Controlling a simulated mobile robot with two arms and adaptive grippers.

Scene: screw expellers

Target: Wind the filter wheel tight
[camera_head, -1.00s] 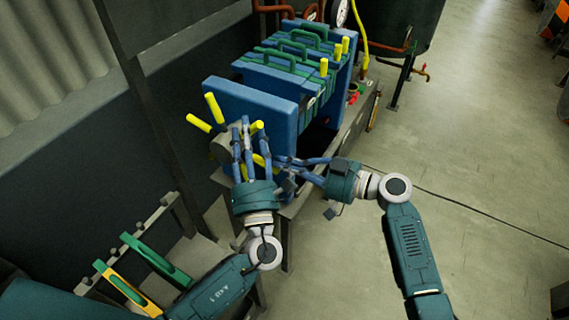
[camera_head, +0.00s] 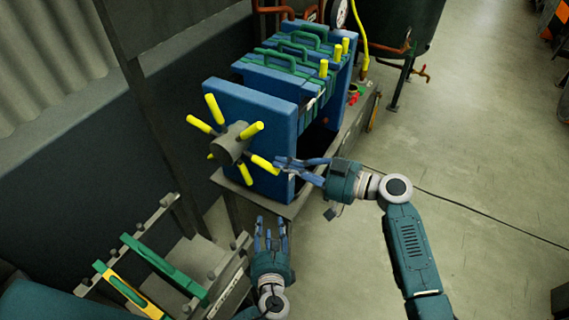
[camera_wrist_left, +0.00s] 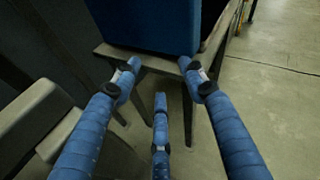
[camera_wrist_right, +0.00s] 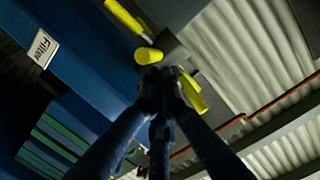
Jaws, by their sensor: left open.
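The filter wheel (camera_head: 230,140) is a grey hub with several yellow spokes on the front of the blue end plate (camera_head: 250,105). My right gripper (camera_head: 281,165) is at the outer end of its lower right spoke, with its fingers drawn together on it. In the right wrist view the fingertips (camera_wrist_right: 162,84) meet among yellow spokes (camera_wrist_right: 148,56); they partly hide the contact. My left gripper (camera_head: 270,226) is open and empty, below the wheel and apart from it. In the left wrist view its fingers (camera_wrist_left: 163,85) are spread with nothing between them.
Blue filter plates with green handles (camera_head: 290,55) stand behind the end plate. A grey bench (camera_head: 285,208) supports the press. A rack with green and yellow parts (camera_head: 165,265) is at the lower left. Open floor (camera_head: 480,160) lies to the right.

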